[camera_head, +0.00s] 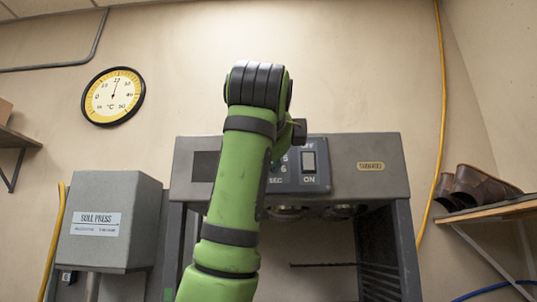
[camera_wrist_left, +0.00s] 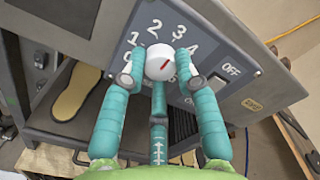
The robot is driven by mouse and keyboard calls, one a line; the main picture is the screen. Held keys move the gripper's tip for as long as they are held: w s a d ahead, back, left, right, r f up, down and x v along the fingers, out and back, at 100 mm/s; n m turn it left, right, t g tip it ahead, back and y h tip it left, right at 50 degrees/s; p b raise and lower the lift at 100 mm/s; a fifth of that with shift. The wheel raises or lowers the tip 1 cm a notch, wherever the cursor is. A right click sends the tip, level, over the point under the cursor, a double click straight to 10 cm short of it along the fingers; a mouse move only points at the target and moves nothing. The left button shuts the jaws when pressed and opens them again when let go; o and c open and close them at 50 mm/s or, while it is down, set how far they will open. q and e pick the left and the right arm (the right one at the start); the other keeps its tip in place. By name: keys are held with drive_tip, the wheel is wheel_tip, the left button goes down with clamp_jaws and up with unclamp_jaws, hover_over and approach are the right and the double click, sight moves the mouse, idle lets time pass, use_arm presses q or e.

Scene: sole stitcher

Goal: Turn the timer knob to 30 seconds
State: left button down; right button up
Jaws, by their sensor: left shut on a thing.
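The timer knob (camera_wrist_left: 160,69) is white and round with a short red mark on its face. In the left wrist view it sits on a blue-grey panel (camera_wrist_left: 121,58) with the printed numbers 1, 2, 3 and 4 around it. The red mark slants toward the upper right, roughly toward the 3 and 4 side. My left gripper (camera_wrist_left: 159,76) is shut on the knob, with teal fingers on both sides and one below. Lower numbers are hidden by the fingers. In the head view my green arm hides the knob; 5, 6 and "SEC" show on the panel (camera_head: 322,160).
An ON/OFF rocker switch (camera_head: 309,162) is close to the right of the knob. The grey machine (camera_head: 372,146) has an open bay below, with a tan sole (camera_wrist_left: 80,95) at left. A grey box (camera_head: 112,200) stands left; shoes (camera_head: 470,187) sit on a right shelf.

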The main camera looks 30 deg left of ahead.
use_arm(q)
drive_tip(key=shift+s+a+r, duration=0.1)
drive_tip(key=shift+s+r, duration=0.05)
drive_tip(key=shift+r, duration=0.1)
drive_tip(key=c, duration=0.9)
unclamp_jaws()
drive_tip(key=shift+w+a+f, duration=0.15)
drive_tip(key=shift+w, duration=0.1)
drive_tip(key=v, duration=1.2)
drive_tip(key=shift+f, duration=0.1)
